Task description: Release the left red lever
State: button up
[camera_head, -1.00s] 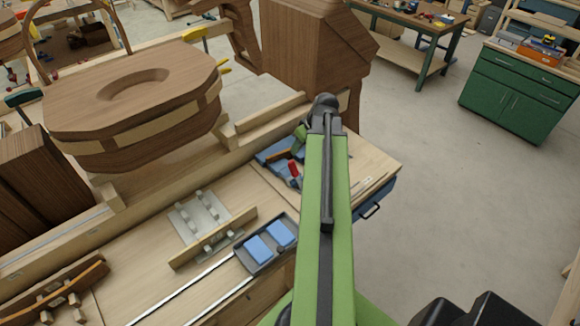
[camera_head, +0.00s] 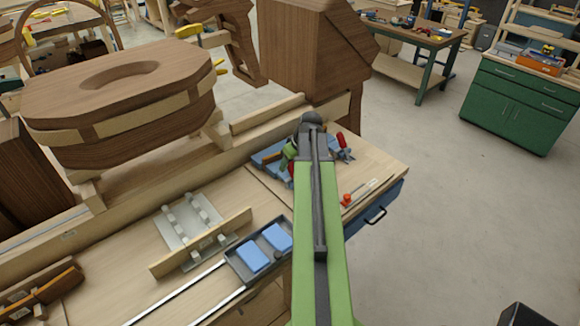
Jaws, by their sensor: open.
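The left red lever (camera_head: 291,169) shows as a small red patch just left of my green arm, mostly covered by it. It is on a blue fixture (camera_head: 270,158) on the workbench's right part. A second red lever (camera_head: 341,141) stands just right of my arm, at the fixture's other side. A short green part of my arm hangs left of the upper link, over the blue fixture. My gripper is hidden behind the arm, so I cannot see its jaws or whether it touches the lever.
A red-knobbed tool (camera_head: 347,199) lies near the bench's right edge, above a blue drawer (camera_head: 375,215). A metal jig (camera_head: 190,222) and a tray with blue blocks (camera_head: 263,250) are to the left. A large wooden form (camera_head: 120,95) stands behind.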

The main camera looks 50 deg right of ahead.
grip_shut()
dwell(1.2)
